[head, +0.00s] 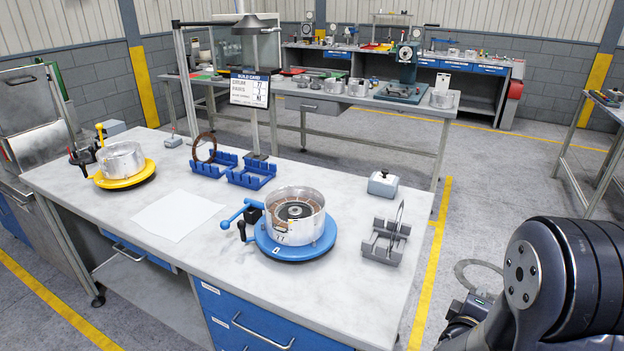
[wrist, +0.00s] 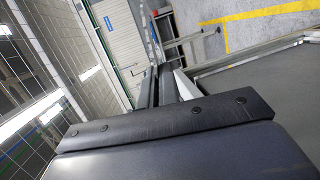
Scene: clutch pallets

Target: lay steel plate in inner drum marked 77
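A silver drum (head: 293,232) stands on a blue round turntable (head: 297,251) at the front of the bench; its small front mark looks like 77. Brown and grey rings show inside it around a dark hub. A thin steel plate (head: 397,222) stands edge-on in a grey slotted rack (head: 384,246) right of this drum. Another silver drum (head: 121,158) sits on a yellow turntable (head: 124,176) at the left; its mark is not readable. My gripper (wrist: 160,84) shows in the wrist view as dark fingers close together, with nothing seen held; its opening is unclear.
Blue racks (head: 251,174) stand behind the drums, with a brown ring (head: 204,148) upright in one. A build card (head: 250,89) hangs on a post. White paper (head: 179,215) lies between the turntables. A small grey box (head: 382,184) stands behind the grey rack.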

